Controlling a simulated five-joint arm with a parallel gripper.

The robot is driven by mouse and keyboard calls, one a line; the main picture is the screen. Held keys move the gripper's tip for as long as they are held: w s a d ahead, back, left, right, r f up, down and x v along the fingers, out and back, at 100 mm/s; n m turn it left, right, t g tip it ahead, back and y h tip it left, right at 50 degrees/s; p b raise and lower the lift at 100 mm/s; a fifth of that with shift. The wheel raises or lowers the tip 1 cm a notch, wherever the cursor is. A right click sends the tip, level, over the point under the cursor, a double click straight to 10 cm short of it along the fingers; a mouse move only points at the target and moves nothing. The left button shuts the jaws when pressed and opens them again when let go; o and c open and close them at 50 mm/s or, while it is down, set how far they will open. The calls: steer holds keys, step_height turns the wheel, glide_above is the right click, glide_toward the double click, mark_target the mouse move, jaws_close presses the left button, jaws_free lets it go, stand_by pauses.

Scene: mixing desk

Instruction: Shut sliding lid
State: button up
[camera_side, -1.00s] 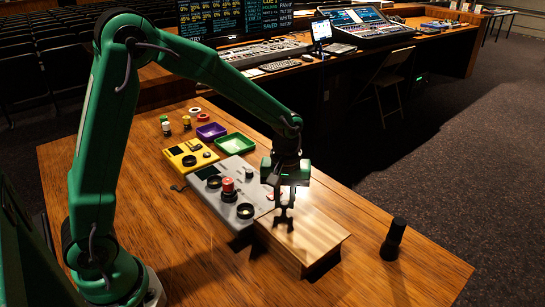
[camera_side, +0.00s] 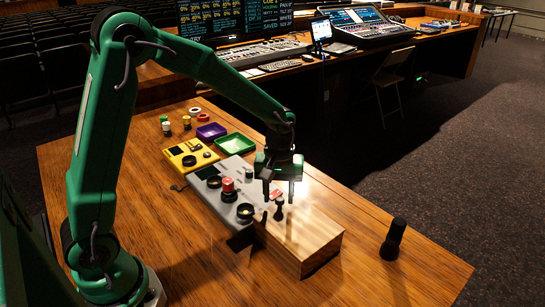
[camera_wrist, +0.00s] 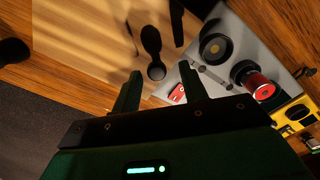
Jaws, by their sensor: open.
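The wooden box (camera_side: 300,262) stands on the desk in the side view, with its pale wooden lid (camera_side: 312,228) on top. The lid's right end looks about even with the box wall, and I see no gap there. A dark upright knob (camera_side: 279,208) stands on the lid, and it also shows in the wrist view (camera_wrist: 151,40). My gripper (camera_side: 281,194) is open and empty, just above the knob. In the wrist view its two fingers (camera_wrist: 160,84) are spread apart, with the knob beyond them. The box's far left end is partly hidden.
A grey panel (camera_side: 215,194) with a red-topped knob (camera_side: 228,187) lies left of the box. A yellow device (camera_side: 187,156), a green tray (camera_side: 236,144) and a purple tray (camera_side: 211,131) sit farther back. A black cylinder (camera_side: 393,240) stands on the right. The front desk is clear.

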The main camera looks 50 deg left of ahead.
steer(key=shift+r, duration=3.8)
steer(key=s+a+r+m+t, duration=0.1)
steer(key=s+r+m, duration=0.3)
steer(key=s, duration=0.5)
steer(key=s+a+r+m+t, duration=0.1)
steer(key=s+r+m+t, duration=0.3)
steer(key=s, duration=0.5)
steer(key=shift+s+m+t, duration=0.3)
steer(key=shift+m, duration=0.2)
steer(key=shift+o, duration=0.3)
